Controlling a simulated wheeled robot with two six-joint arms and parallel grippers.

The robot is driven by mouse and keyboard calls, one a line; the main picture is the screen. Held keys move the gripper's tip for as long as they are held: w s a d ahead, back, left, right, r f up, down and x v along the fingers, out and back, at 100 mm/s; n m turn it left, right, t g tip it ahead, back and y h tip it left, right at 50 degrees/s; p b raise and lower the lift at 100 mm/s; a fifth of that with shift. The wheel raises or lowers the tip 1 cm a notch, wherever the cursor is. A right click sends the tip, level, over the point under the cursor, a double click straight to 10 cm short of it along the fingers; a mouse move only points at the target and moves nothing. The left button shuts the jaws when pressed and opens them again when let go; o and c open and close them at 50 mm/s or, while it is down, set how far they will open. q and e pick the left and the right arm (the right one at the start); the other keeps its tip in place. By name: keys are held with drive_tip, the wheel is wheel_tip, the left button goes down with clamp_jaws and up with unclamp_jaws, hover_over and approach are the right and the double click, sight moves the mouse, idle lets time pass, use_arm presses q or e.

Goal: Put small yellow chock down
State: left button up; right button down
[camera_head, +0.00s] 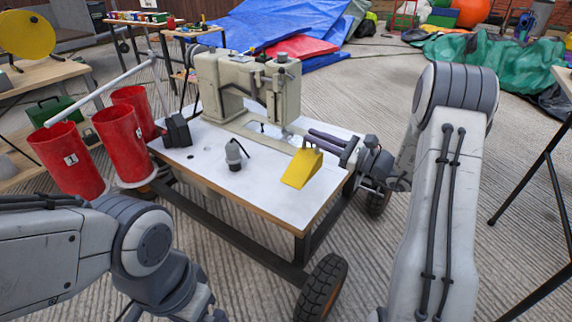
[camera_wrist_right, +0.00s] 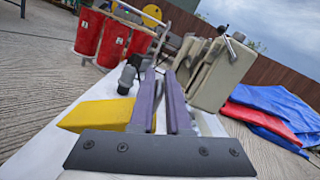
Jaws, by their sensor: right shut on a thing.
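The small yellow chock (camera_head: 302,168) is a bright wedge over the right end of the white sewing machine table (camera_head: 205,185). My right gripper (camera_head: 317,142) reaches in from the right and is shut on the chock. In the right wrist view the chock (camera_wrist_right: 98,115) sticks out to the left of the purple-grey fingers (camera_wrist_right: 162,100). I cannot tell whether its lower edge touches the tabletop. My left arm shows at the lower left, but its gripper is out of the picture.
A beige sewing machine (camera_head: 240,90) stands at the table's back. A grey-black cylinder (camera_head: 235,155) stands mid-table, and a black box (camera_head: 177,130) sits at the left edge. Numbered red tubes (camera_head: 68,160) stand left. The table's front has bare room.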

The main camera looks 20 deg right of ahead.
sight(297, 155)
drive_tip(key=w+a+f+b, duration=0.1)
drive_tip(key=w+a, duration=0.1)
drive_tip(key=w+a+f+b, duration=0.1)
drive_tip(key=w+f, duration=0.1)
drive_tip(key=shift+w+a+f, duration=0.1)
drive_tip(key=shift+a+f, duration=0.2)
drive_tip(key=shift+a, duration=0.05)
wheel_tip(297, 155, down, 4)
drive_tip(key=b, duration=0.3)
drive_tip(key=shift+r, duration=0.2)
drive_tip(key=c, duration=1.2)
unclamp_jaws()
drive_tip(key=shift+f, duration=0.15)
drive_tip(key=shift+c, duration=0.2)
drive_tip(key=o, duration=0.4)
drive_tip(key=shift+c, duration=0.2)
